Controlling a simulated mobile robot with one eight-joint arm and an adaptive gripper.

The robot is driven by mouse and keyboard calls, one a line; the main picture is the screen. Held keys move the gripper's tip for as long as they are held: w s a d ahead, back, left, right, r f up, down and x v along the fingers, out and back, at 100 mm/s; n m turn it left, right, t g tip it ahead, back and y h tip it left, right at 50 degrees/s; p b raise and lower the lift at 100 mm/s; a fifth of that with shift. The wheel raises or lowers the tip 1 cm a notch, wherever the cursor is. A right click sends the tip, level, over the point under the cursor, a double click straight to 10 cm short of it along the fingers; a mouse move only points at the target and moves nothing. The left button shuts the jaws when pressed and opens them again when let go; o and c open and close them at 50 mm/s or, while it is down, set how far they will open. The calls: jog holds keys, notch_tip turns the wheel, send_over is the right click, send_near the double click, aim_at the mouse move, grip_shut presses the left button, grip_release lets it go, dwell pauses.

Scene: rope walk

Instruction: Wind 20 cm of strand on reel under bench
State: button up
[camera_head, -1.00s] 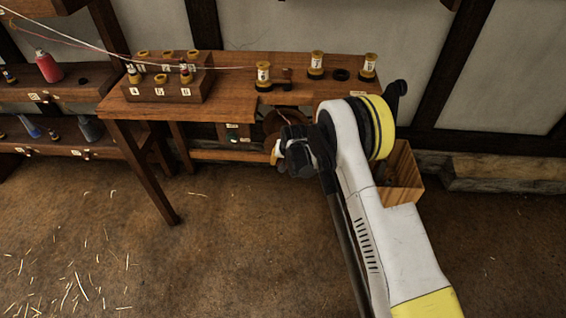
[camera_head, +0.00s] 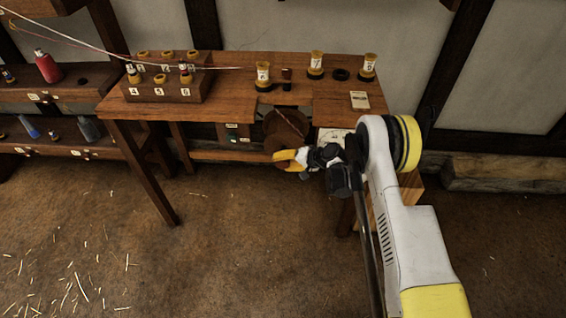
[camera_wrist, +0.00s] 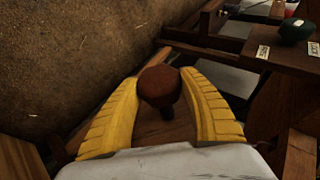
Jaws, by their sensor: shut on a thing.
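The reel (camera_head: 284,125) is a brown round body under the bench top, partly hidden by the bench edge and my gripper. A thin pale line, perhaps strand, shows near its right side. My gripper (camera_head: 284,157), with yellow fingers, is at the reel's lower front. In the wrist view my gripper (camera_wrist: 160,82) is shut on a brown round knob (camera_wrist: 160,87), with a finger on each side. A dark stem shows below the knob; how it joins the reel is hidden. The bench (camera_head: 220,108) is dark wood. Pale strands (camera_head: 110,52) run from the upper left onto its top.
A numbered block (camera_head: 165,92) with small bobbins and several yellow-ended spools (camera_head: 316,66) stand on the bench. A wooden box (camera_head: 410,190) is behind my arm at right. Shelves (camera_head: 40,90) stand at left. The front floor is open, with scattered straw.

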jog(key=shift+y, duration=0.7)
jog(key=o, duration=1.2)
jog(key=shift+a, duration=0.1)
jog(key=v, duration=1.2)
jog(key=shift+s+f, duration=0.1)
jog(key=shift+f, duration=0.05)
